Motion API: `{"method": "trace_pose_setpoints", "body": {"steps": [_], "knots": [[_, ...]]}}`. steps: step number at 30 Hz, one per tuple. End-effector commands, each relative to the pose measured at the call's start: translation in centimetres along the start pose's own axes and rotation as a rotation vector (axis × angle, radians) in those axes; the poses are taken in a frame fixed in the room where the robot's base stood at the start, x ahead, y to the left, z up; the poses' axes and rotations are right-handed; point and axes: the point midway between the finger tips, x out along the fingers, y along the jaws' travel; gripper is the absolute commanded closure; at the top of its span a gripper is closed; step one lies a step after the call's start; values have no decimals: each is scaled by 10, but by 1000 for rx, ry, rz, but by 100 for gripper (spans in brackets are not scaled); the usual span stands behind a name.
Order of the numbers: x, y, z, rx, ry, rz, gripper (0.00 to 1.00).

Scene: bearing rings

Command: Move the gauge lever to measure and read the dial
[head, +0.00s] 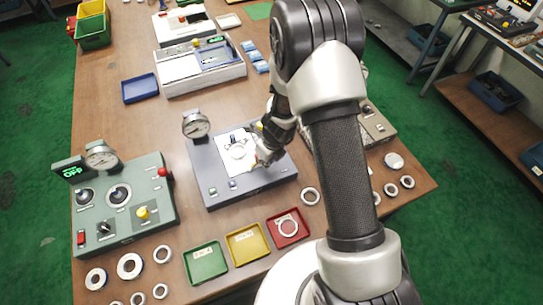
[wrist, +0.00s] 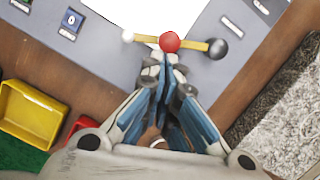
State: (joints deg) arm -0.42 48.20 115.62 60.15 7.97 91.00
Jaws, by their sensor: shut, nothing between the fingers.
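The grey gauge station (head: 225,195) stands mid-table in the head view, with a round dial (head: 196,125) on a post at its back left. The dial's reading is too small to make out. A ring (head: 238,150) lies on its white plate. In the wrist view, a yellow lever bar (wrist: 194,45) carries a red ball (wrist: 170,42), a black knob (wrist: 217,48) at its right end and a white tip at its left. My gripper (wrist: 165,72) is shut and empty, its fingertips just below the red ball; I cannot tell whether they touch. In the head view my gripper (head: 264,155) is over the station's right side, partly hiding it.
A green-grey panel (head: 150,215) with its own dial and an OFF display stands at left. Green (head: 205,277), yellow (head: 262,258) and red (head: 303,238) trays lie in front. Loose rings lie around the front and right. A blue tray (head: 140,101) lies behind, with bare table beside it.

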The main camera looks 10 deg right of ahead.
Motion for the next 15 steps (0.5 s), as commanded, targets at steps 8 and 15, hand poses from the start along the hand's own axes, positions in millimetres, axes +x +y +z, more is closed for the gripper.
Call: {"method": "trace_pose_setpoints", "body": {"steps": [8,15], "knots": [[1,9,17,211,0,-53,100],[4,11,25,278,0,-69,100]]}}
